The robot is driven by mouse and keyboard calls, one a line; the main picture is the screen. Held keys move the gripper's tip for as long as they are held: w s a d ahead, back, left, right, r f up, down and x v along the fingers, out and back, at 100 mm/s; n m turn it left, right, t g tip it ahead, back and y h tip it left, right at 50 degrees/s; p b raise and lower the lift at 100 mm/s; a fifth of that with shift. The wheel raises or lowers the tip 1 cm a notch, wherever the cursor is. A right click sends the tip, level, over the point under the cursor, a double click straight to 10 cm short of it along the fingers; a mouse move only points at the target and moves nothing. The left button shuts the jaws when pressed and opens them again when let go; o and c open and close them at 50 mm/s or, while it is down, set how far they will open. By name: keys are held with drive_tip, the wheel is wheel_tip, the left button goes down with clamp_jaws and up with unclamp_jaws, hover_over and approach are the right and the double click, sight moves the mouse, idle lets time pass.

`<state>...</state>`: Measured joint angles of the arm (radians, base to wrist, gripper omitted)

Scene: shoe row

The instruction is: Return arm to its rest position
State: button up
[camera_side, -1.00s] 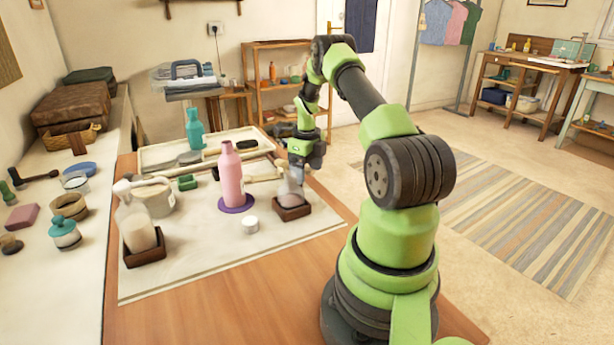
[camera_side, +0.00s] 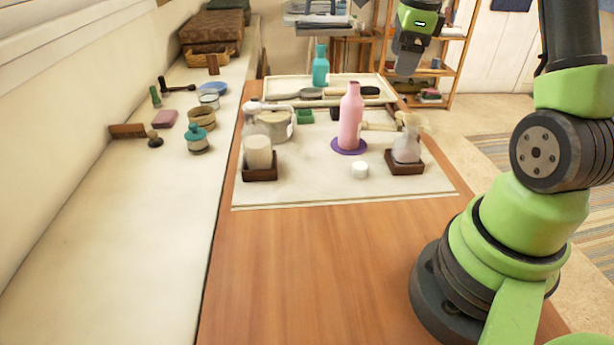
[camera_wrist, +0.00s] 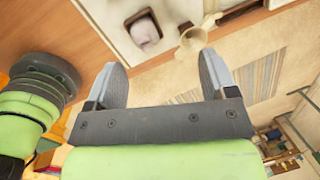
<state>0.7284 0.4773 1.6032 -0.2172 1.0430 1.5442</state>
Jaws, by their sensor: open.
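My gripper (camera_side: 407,62) hangs in the air at the top of the side view, above and behind the right end of the mat. In the wrist view its two fingers (camera_wrist: 160,72) are spread apart with nothing between them. A clear bottle (camera_side: 406,145) stands in a dark square holder (camera_side: 405,168) at the right of the mat, and a cream flared piece (camera_side: 415,122) shows at its top. In the wrist view the flared piece (camera_wrist: 192,42) lies beyond the fingers, apart from them.
A pink bottle (camera_side: 351,117) stands on a purple disc (camera_side: 348,151). A white cap (camera_side: 360,170), a pump bottle (camera_side: 258,152) and a teal bottle (camera_side: 320,66) stand nearby. The wooden table front (camera_side: 310,265) is bare. A shelf (camera_side: 453,60) stands behind.

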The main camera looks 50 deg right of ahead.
drive_tip(key=s+a+r+n+t, duration=0.2)
drive_tip(key=a+r+n, duration=0.2)
drive_tip(key=a+n, duration=0.3)
drive_tip(key=s+a+r+n+t, duration=0.1)
drive_tip(key=a+r+n, duration=0.45)
drive_tip(key=a, duration=0.35)
drive_tip(key=s+a+f+n+t+y, duration=0.1)
drive_tip(key=s+a+n+t+y, duration=0.1)
drive_tip(key=s+a+n, duration=0.8)
drive_tip(key=n, duration=0.3)
drive_tip(key=shift+y, duration=0.4)
